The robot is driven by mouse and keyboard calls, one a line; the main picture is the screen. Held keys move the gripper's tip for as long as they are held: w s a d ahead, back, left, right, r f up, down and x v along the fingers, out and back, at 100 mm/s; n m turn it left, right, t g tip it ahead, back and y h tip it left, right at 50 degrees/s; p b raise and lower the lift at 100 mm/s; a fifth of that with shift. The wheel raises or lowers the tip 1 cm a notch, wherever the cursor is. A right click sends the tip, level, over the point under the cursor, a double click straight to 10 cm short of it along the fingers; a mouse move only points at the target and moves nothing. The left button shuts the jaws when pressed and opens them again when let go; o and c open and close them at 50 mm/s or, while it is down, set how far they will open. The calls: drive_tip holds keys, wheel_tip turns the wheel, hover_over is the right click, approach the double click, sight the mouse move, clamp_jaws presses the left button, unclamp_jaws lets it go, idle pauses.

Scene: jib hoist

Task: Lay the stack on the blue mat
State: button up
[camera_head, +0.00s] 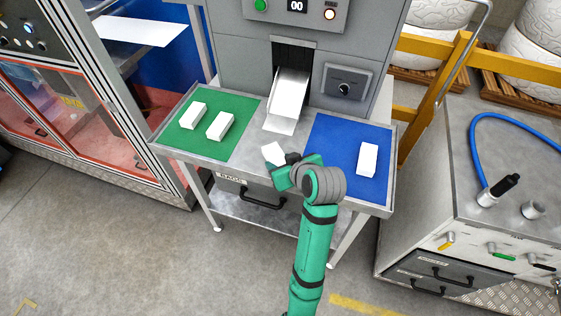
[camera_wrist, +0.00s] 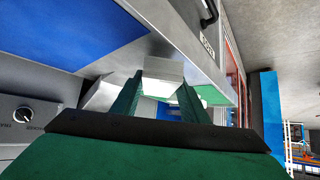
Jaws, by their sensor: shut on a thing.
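The stack (camera_head: 273,153) is a small white block at the steel table's front middle, between the two mats. My gripper (camera_head: 282,165) is shut on it; in the wrist view the stack (camera_wrist: 163,70) sits between the two green fingers (camera_wrist: 160,92). I cannot tell whether its underside touches the table. The blue mat (camera_head: 332,145) lies to the right of my gripper, with another white stack (camera_head: 367,160) on its right part. The blue mat also shows at upper left in the wrist view (camera_wrist: 75,35). My forearm hides part of the table's front edge.
The green mat (camera_head: 215,145) on the left holds two white stacks (camera_head: 193,115) (camera_head: 220,125). A grey machine (camera_head: 235,55) with a white chute (camera_head: 289,88) stands behind the table. The blue mat's left and middle parts are bare. A steel cabinet (camera_head: 470,200) stands at right.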

drive_tip(key=shift+f, duration=0.5)
drive_tip(key=o, duration=1.1)
